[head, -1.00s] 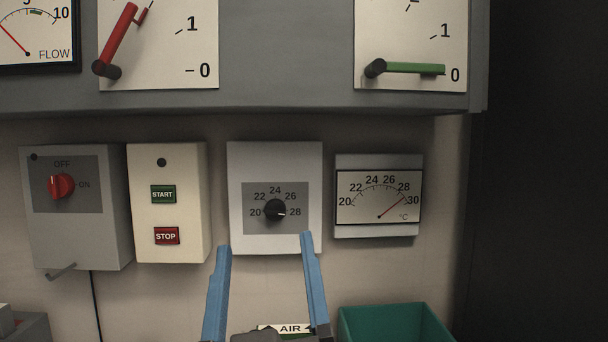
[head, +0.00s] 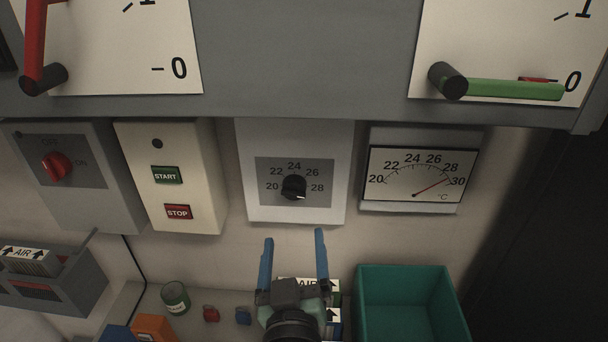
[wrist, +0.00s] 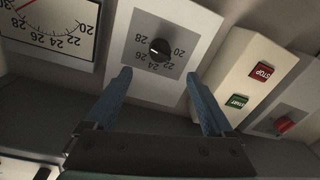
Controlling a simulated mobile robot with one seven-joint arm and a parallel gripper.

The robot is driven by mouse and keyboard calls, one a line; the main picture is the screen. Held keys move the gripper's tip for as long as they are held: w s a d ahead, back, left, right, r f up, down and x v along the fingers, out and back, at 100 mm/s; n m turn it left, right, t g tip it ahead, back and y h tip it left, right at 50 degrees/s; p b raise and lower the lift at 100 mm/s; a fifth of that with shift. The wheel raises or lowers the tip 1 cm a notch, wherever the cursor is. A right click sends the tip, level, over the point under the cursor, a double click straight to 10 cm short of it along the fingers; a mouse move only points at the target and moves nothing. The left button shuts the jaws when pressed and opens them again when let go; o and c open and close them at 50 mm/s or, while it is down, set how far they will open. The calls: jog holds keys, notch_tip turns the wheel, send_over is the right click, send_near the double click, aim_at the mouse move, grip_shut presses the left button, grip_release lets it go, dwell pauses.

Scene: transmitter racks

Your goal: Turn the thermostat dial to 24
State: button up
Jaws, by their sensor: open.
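The thermostat dial (head: 293,187) is a black round knob on a grey scale marked 20 to 28, on a white wall box (head: 250,150). Its small white mark is at the lower right, around the 28 side. The dial also shows in the wrist view (wrist: 159,49), upside down. My gripper (head: 294,237) is open and empty, its two blue fingers pointing up at the wall below the dial in the head view. In the wrist view the fingertips (wrist: 158,73) stand apart on either side of the dial's line, not touching it.
Right of the thermostat is a °C gauge (head: 423,174), its red needle near 30. Left are a START/STOP box (head: 172,195) and a red OFF/ON switch (head: 56,166). A grey cabinet (head: 310,60) overhangs above. A green bin (head: 410,273) and small items lie below.

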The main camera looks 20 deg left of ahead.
aim_at(295, 197)
jog(key=p+x, duration=0.5)
jog(key=x, duration=0.7)
jog(key=shift+w, duration=0.15)
jog(key=c, duration=1.4)
